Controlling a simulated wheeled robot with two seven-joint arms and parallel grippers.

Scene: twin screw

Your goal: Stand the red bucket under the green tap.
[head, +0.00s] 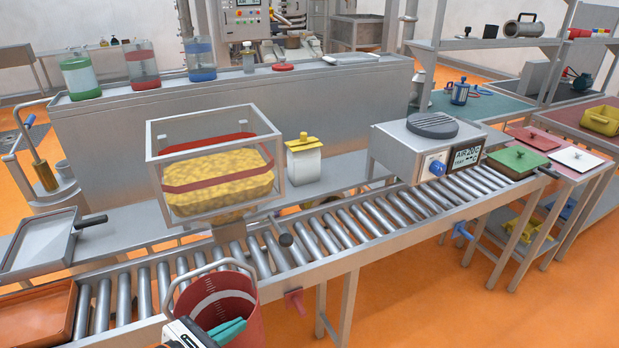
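The red bucket (247,318) is at the bottom centre-left, in front of the roller conveyor. Its grey handle arches up at the left and back of the rim, and its lower part is cut off. My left gripper (195,334) is at the bucket's near left rim. It is only partly in view, so I cannot tell whether it grips the rim. A teal piece (226,330) shows in the bucket's mouth; I cannot tell what it is. A red tap (295,302) and a blue tap (462,231) hang at the conveyor's front edge. I cannot make out a green tap. My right gripper is out of view.
The roller conveyor (345,232) runs diagonally behind the bucket. An orange tray (38,312) lies at the left end. The orange floor (430,300) at front right is clear.

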